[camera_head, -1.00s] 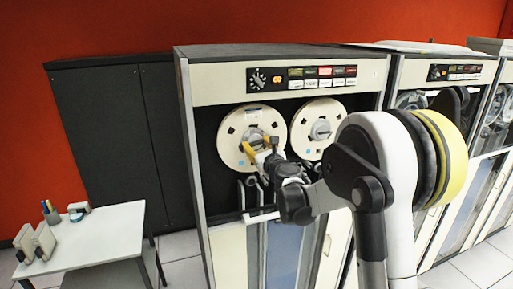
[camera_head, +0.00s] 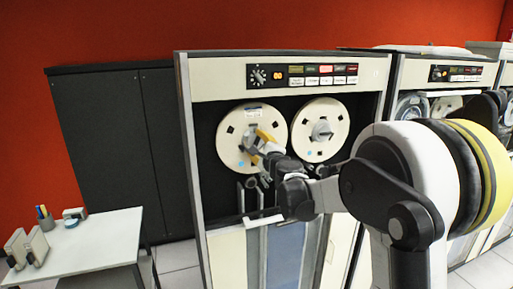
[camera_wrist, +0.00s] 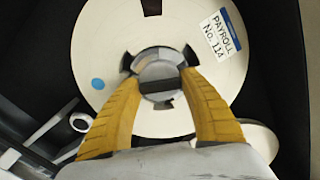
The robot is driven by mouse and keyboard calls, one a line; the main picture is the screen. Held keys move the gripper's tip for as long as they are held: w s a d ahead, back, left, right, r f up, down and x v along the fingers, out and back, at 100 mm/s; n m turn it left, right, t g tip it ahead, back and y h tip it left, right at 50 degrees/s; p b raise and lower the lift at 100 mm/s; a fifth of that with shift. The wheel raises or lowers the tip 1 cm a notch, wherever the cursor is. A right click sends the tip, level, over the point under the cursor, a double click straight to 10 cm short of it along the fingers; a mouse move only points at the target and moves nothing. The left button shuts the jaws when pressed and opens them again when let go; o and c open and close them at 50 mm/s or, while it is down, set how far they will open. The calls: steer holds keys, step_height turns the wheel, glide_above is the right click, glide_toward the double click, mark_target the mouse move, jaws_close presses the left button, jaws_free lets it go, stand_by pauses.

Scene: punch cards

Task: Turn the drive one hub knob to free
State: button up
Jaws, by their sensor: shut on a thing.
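The first tape drive (camera_head: 220,75) stands in the middle of the head view, with two cream reels on its dark front. My gripper (camera_head: 256,146) is at the middle of its left reel (camera_head: 233,117). In the wrist view, my gripper's yellow fingers (camera_wrist: 159,78) are shut on the grey round hub knob (camera_wrist: 158,62), one on each side. A dark slot crosses the knob between the fingertips. The reel (camera_wrist: 105,50) carries a "PAYROLL No. 114" label (camera_wrist: 223,34) and a blue dot (camera_wrist: 97,84). My fingers hide the knob's lower sides.
The right reel (camera_head: 333,110) is close beside my wrist. Guide parts (camera_head: 250,183) sit just below the left reel. A white table (camera_head: 95,240) with small items stands at lower left, before a dark cabinet (camera_head: 100,130). More drives (camera_head: 420,72) stand at right.

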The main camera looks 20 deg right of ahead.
steer(key=n+b, duration=0.1)
steer(key=n, duration=0.3)
steer(key=shift+n, duration=0.3)
steer(key=shift+w+r, duration=0.1)
stand_by(0.4)
steer(key=o, duration=1.1)
steer(key=s, duration=1.2)
steer(key=shift+d, duration=0.2)
